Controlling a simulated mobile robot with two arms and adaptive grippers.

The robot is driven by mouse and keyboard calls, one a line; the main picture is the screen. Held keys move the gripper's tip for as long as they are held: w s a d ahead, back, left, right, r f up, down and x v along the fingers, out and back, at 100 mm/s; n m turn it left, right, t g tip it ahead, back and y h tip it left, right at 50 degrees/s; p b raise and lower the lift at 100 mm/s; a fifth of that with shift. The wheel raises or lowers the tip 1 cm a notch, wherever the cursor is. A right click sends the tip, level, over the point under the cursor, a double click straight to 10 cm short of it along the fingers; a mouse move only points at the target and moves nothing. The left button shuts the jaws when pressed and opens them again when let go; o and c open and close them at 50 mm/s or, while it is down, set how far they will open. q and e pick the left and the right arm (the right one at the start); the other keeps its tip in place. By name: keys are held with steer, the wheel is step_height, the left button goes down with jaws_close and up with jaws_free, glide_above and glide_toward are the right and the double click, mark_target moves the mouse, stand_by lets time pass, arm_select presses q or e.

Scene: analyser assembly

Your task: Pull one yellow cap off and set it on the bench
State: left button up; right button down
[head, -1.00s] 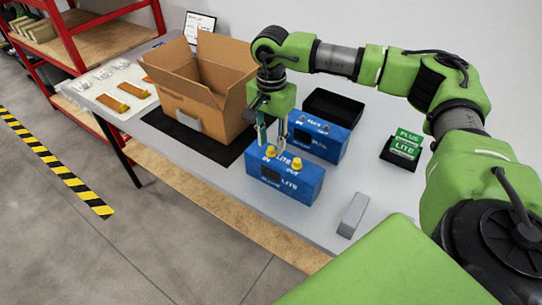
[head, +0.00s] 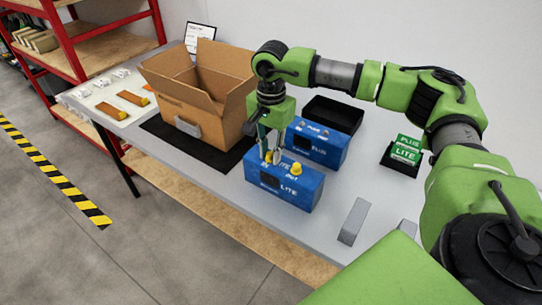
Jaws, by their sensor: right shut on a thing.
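The blue LITE analyser (head: 284,184) stands on the grey bench (head: 215,190) in the head view. A yellow cap (head: 296,168) sits on its top at the right, free of the gripper. My right gripper (head: 271,158) points down at the other yellow cap, on the left of the top, and is shut on it. The fingers hide most of that cap, and I cannot tell whether it is still seated. A blue PLUS analyser (head: 318,142) stands just behind, with no yellow caps visible on it. My left gripper is not in view.
An open cardboard box (head: 185,103) stands on a black mat (head: 225,160) to the left. A black tray (head: 333,112) is behind the PLUS analyser. A grey block (head: 352,222) and green cards (head: 405,150) are at the right. Bare bench lies between them.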

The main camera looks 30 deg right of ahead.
mark_target(270, 153)
steer(key=shift+s+a+f, duration=0.15)
steer(key=shift+s+f, duration=0.15)
steer(key=shift+f, duration=0.4)
steer(key=c, duration=2.4)
jaws_free()
jaws_close()
steer(key=shift+w+r+p, duration=0.25)
steer(key=shift+r+p, duration=0.25)
steer(key=shift+r, duration=0.1)
steer(key=shift+w+r, duration=0.1)
steer(key=shift+r, duration=0.15)
steer(key=shift+r+p, duration=0.6)
steer(key=shift+r, duration=0.2)
steer(key=shift+r+p, duration=1.85)
steer(key=shift+r, duration=1.2)
